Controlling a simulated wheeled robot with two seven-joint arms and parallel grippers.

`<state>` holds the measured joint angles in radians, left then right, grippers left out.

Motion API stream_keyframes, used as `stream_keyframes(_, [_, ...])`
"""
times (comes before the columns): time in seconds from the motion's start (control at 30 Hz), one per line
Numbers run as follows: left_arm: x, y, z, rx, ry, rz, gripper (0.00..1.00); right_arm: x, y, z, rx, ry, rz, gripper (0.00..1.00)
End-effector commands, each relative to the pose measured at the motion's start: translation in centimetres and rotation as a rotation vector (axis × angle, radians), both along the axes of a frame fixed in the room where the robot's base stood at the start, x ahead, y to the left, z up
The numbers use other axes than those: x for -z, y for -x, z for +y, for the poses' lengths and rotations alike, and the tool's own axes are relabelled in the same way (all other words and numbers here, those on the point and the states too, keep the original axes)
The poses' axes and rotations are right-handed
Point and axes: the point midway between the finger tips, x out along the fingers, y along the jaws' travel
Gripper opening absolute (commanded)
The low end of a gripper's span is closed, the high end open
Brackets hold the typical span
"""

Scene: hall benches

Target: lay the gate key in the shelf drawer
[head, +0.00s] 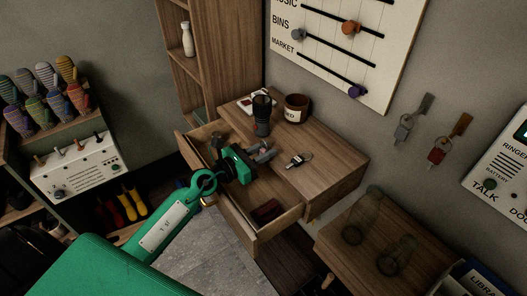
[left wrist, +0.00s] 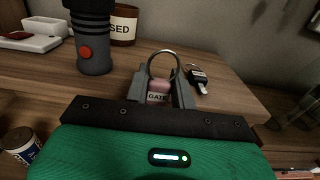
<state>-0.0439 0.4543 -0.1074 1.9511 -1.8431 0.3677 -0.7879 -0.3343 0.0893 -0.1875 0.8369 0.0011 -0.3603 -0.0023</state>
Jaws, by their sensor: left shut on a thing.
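The gate key shows in the left wrist view as a metal ring and a pinkish tag (left wrist: 158,97) reading "GATE", between my left gripper's (left wrist: 160,92) fingers. In the head view my left gripper (head: 266,153) is shut on it, above the drawer near the shelf's front edge; the key itself is hard to make out there. The shelf drawer (head: 259,245) is pulled open below the wooden shelf top (head: 335,165). A dark red item (head: 266,211) lies in its near right end. My right gripper is not in view.
On the shelf top are another key with a black tag (head: 299,160), an upright black flashlight (head: 262,115), a brown labelled pot (head: 296,108) and a white tray (head: 245,103). Two tagged keys hang on the wall (head: 404,128). Glass bottles (head: 361,219) stand on the lower right bench.

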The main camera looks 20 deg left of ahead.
Motion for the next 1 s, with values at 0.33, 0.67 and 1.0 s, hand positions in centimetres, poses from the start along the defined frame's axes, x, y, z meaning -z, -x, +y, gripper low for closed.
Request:
stream_keyframes(0.33, [0.2,0.0,0.0,0.0,0.0,0.0,0.46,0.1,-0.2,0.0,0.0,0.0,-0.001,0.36])
stream_keyframes(0.67, [0.1,0.6,0.4,-0.001,-0.001,0.001,0.46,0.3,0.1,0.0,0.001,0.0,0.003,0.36])
stream_keyframes(1.0, [0.4,5.6,3.3,0.001,-0.002,0.003,0.46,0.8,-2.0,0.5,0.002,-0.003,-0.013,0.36])
